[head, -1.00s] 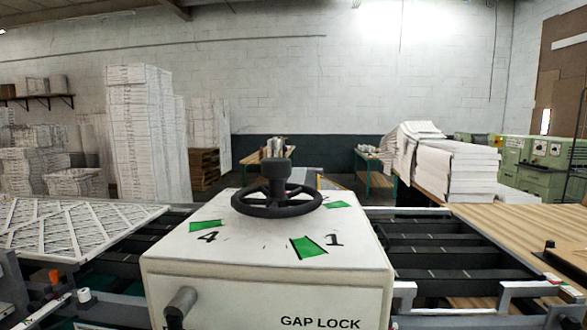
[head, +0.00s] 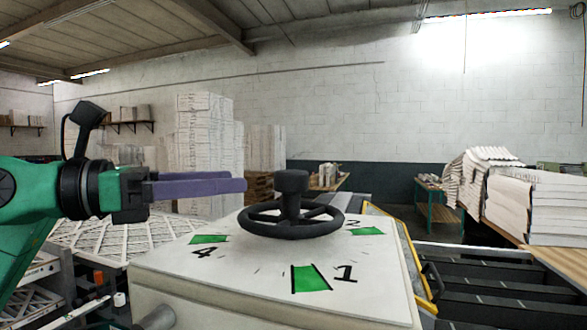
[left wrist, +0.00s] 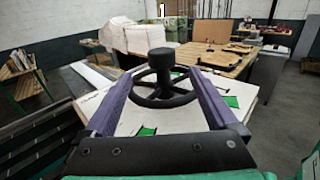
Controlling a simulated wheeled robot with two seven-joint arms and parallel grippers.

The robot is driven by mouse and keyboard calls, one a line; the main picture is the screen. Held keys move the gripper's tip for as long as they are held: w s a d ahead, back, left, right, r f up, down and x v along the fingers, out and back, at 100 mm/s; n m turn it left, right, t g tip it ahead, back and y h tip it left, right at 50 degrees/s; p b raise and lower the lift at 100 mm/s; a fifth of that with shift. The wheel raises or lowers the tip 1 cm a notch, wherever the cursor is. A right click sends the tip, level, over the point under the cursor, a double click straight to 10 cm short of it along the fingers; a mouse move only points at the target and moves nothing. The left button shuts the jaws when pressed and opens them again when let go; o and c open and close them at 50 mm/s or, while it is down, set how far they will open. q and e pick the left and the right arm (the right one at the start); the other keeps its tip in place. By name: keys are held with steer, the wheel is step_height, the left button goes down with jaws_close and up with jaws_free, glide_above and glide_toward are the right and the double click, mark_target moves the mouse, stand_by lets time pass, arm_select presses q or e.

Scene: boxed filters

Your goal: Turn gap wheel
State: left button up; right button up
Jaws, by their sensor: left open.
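The gap wheel (head: 291,218) is a black handwheel with a knob on its hub, on top of a white box (head: 235,260). The box top has green marks and the numbers 4, 1 and 2. My left gripper (head: 245,184) comes in from the left with its purple fingers level, just left of the wheel's hub knob. In the left wrist view the wheel (left wrist: 162,80) stands ahead between the two open fingers (left wrist: 160,88), and nothing is gripped. I cannot tell whether a finger touches the rim. My right gripper is not in view.
A grey lever knob (head: 160,317) sticks out at the box's front. White filter panels (head: 110,235) lie to the left behind my arm. A dark roller conveyor (head: 490,280) and a yellow-edged frame (head: 425,278) are on the right. Stacked white boxes (head: 205,140) stand behind.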

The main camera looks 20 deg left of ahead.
mark_target(276, 177)
arm_select(q)
steer(key=p+x, duration=0.1)
steer(key=x, duration=0.1)
steer(key=r+p+x, duration=0.1)
steer(key=x, duration=0.2)
steer(key=shift+d, duration=0.1)
steer(key=p+x, duration=0.2)
steer(key=x, duration=0.3)
steer(key=shift+d+f, duration=0.2)
steer(key=shift+d, duration=0.05)
steer(key=shift+w+d+f+p, duration=0.1)
steer(key=shift+w+f+p, duration=0.05)
steer(key=shift+p, duration=0.15)
steer(key=shift+f, duration=0.1)
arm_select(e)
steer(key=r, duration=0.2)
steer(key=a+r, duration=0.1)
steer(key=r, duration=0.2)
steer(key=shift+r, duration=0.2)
arm_select(q)
jaws_close()
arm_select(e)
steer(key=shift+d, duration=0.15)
